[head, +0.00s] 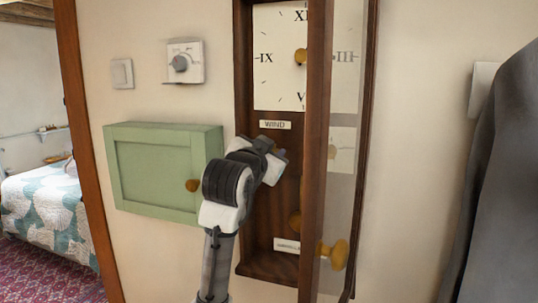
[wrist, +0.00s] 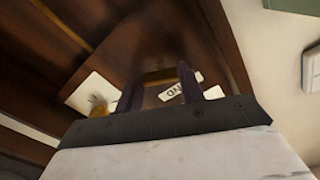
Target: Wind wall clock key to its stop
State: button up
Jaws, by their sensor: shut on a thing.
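The wall clock (head: 243,110) is a tall dark wooden case with a cream dial (head: 279,80) and Roman numerals. Its glazed door (head: 317,110) stands open, its frame edge crossing in front of the dial. A "WIND" label (head: 275,124) sits below the dial. My gripper (head: 277,152) reaches into the case just below that label. In the wrist view my gripper (wrist: 156,88) is shut on the brassy key (wrist: 158,74), which shows between the fingers. The label (wrist: 182,88) is partly hidden by a finger. Most of the key is hidden, so its turn angle cannot be told.
A green cabinet (head: 155,165) with a round knob hangs left of my arm. A dial thermostat (head: 184,62) and a switch (head: 122,73) are above it. The open door's brass knob (head: 339,254) juts out at lower right. A dark grey garment (head: 495,190) hangs far right.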

jog(key=m+b, duration=0.2)
jog(key=m, duration=2.7)
jog(key=shift+f, duration=0.1)
dwell(0.4)
jog(key=o, duration=1)
